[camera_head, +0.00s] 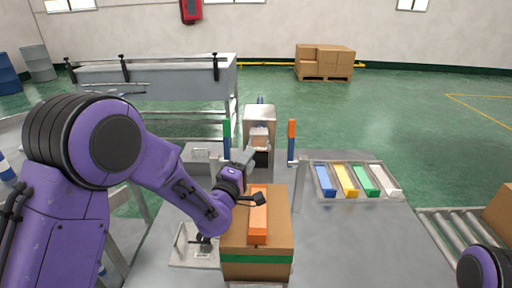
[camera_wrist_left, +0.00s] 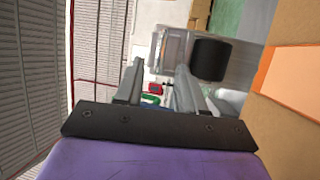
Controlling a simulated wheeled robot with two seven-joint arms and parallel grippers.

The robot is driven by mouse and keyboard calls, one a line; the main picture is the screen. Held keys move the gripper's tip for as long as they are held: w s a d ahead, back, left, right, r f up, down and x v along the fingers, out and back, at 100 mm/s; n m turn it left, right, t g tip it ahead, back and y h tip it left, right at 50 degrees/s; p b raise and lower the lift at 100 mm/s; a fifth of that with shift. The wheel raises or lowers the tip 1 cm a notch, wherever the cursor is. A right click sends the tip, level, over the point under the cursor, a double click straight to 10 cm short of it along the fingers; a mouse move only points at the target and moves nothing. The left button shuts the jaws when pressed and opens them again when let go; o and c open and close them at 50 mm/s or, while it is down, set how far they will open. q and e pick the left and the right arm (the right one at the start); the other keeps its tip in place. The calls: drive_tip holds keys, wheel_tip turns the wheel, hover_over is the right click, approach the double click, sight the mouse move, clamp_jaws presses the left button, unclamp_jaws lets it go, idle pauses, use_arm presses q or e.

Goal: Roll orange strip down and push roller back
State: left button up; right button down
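A cardboard box (camera_head: 235,236) stands at the front middle of the table. An orange strip (camera_head: 257,225) lies along its top; its orange face also shows at the right of the left wrist view (camera_wrist_left: 292,80). My left gripper (camera_head: 241,157) is just left of and beyond the strip. In the left wrist view its two fingers (camera_wrist_left: 158,84) are apart, with nothing clearly held between them. A black roller-like cylinder (camera_wrist_left: 210,59) is beyond the right finger, by a grey metal part. I cannot tell whether they touch. My right gripper is out of view.
A tray (camera_head: 355,199) of blue, yellow, green and white strips is at the right. A roller conveyor (camera_head: 455,232) lies farther right. The table's right front is clear.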

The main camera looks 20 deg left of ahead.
use_arm(q)
drive_tip(key=w, duration=0.2)
drive_tip(key=w+p, duration=0.1)
drive_tip(key=w, duration=0.2)
drive_tip(key=shift+w+d+r, duration=0.3)
drive_tip(key=shift+w+r, duration=0.05)
drive_tip(key=shift+r, duration=0.05)
clamp_jaws()
